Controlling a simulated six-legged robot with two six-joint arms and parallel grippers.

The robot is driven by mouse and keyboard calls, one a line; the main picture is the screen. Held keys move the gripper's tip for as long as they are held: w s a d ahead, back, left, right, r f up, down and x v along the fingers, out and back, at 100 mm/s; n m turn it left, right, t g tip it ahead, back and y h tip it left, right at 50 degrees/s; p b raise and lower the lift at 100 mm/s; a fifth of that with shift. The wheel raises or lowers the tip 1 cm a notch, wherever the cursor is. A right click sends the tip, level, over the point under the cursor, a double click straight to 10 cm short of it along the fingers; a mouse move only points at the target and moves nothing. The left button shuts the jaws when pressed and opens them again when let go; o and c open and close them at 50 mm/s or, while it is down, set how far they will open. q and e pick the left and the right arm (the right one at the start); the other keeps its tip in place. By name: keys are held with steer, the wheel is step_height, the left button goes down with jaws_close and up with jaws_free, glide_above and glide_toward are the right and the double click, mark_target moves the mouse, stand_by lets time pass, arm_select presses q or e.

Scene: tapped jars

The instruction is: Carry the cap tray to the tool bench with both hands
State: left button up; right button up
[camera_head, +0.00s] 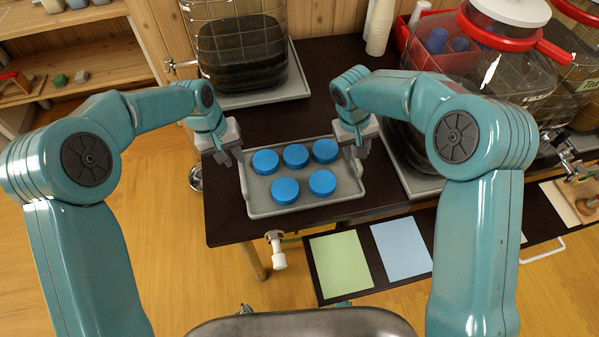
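The cap tray (325,197) is a shallow grey tray lying on a dark table, near its front left corner. Several round blue caps (285,190) sit in it. My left gripper (229,158) is at the tray's left end, by the rim near the back left corner. My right gripper (358,152) is at the right end, by the rim near the back right corner. The fingers are small and partly hidden by the gripper bodies, so I cannot tell whether either is open or shut on the rim. I cannot tell which surface is the tool bench.
A large glass jar (241,45) with dark contents stands on a grey tray behind. More jars and a red bin (409,46) are at the right. A green sheet (341,262) and a blue sheet (401,246) lie in front.

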mark_target(241, 167)
arm_select(q)
steer(key=f, duration=0.2)
steer(key=d+f, duration=0.1)
steer(key=f, duration=0.2)
steer(key=shift+w+f, duration=0.15)
steer(key=shift+f, duration=0.1)
arm_select(e)
steer(key=f, duration=0.2)
steer(key=d+f, duration=0.1)
steer(key=f, duration=0.2)
steer(key=shift+w+d+f, duration=0.1)
steer(key=shift+w+f, duration=0.05)
steer(key=shift+f, duration=0.15)
arm_select(q)
steer(key=shift+d+f, duration=0.2)
steer(key=shift+f, duration=0.2)
arm_select(e)
steer(key=shift+d+f, duration=0.1)
steer(key=shift+f, duration=0.3)
arm_select(q)
steer(key=c, duration=0.3)
arm_select(e)
steer(key=c, duration=0.3)
arm_select(q)
jaws_close()
arm_select(e)
jaws_close()
